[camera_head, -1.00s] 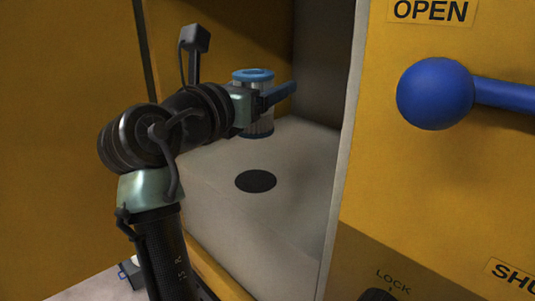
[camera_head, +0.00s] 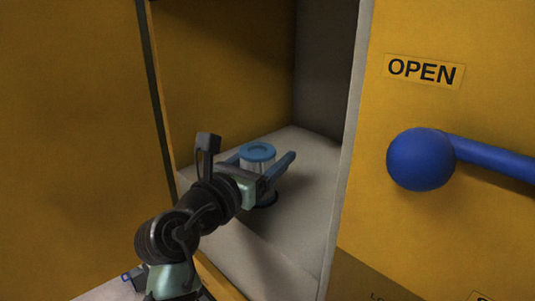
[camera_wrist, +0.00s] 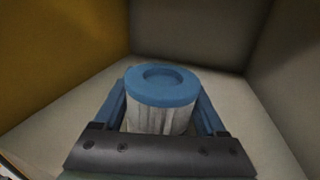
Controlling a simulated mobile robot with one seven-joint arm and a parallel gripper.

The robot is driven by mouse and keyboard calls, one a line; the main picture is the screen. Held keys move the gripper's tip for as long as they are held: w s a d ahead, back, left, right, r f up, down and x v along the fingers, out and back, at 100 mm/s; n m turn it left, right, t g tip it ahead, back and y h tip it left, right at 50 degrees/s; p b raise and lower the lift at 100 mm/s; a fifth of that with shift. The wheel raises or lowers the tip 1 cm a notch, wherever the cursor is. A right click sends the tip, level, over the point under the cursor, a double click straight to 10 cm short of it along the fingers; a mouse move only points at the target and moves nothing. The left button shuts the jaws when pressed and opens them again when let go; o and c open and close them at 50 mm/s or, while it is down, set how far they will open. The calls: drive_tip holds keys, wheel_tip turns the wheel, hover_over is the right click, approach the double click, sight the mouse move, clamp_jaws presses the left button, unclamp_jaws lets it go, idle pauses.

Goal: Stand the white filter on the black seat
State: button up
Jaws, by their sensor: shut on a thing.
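The white filter (camera_head: 255,165), a pleated cylinder with a blue ring cap, is upright between the blue fingers of my gripper (camera_head: 263,169). In the wrist view the filter (camera_wrist: 158,104) stands between the two fingers of my gripper (camera_wrist: 163,110), its cap uppermost. My gripper is shut on it. The black seat (camera_head: 267,200), a flat dark disc on the pale floor of the compartment, shows partly just below the filter. The rest of the seat is hidden by the gripper and filter. I cannot tell whether the filter's foot touches the seat.
The compartment has a pale floor (camera_head: 308,170) and yellow and grey walls. A yellow panel (camera_head: 440,235) with a blue ball-ended handle (camera_head: 420,160) and an OPEN label (camera_head: 425,71) stands close on the right. Bare floor lies behind and right of the filter.

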drive_tip(key=shift+f, duration=0.1)
drive_tip(key=o, duration=1.4)
drive_tip(key=b+v, duration=0.6)
drive_tip(key=v, duration=0.6)
